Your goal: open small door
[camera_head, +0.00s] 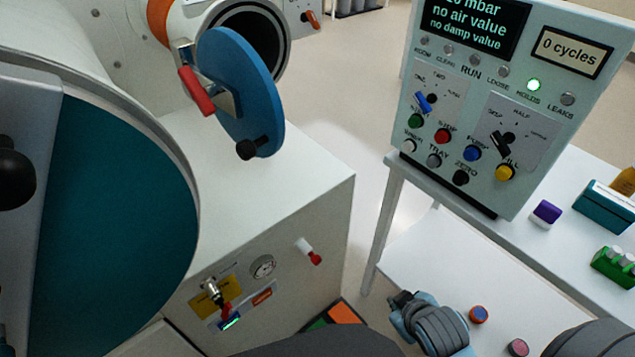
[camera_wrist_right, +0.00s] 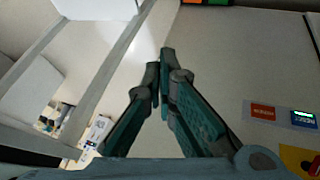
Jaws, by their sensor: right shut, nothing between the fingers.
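The small door (camera_head: 240,92) is a round blue disc at the small port (camera_head: 283,45), upper left of the head view. It stands swung aside, with the port's dark inside showing behind it. It has a red lever handle (camera_head: 197,91) on its left and a black knob (camera_head: 247,149) at its lower edge. My right gripper (camera_wrist_right: 163,55) is shut and empty, its fingertips together in the right wrist view. My right wrist shows at the lower middle of the head view, well below the small door and apart from it. My left gripper is out of view.
A large teal round door (camera_head: 115,215) fills the left. The white cabinet (camera_head: 325,215) below the port carries a gauge and small valves. A control panel (camera_head: 490,100) stands at the right on a white table (camera_head: 585,240) with small items. Open floor lies between.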

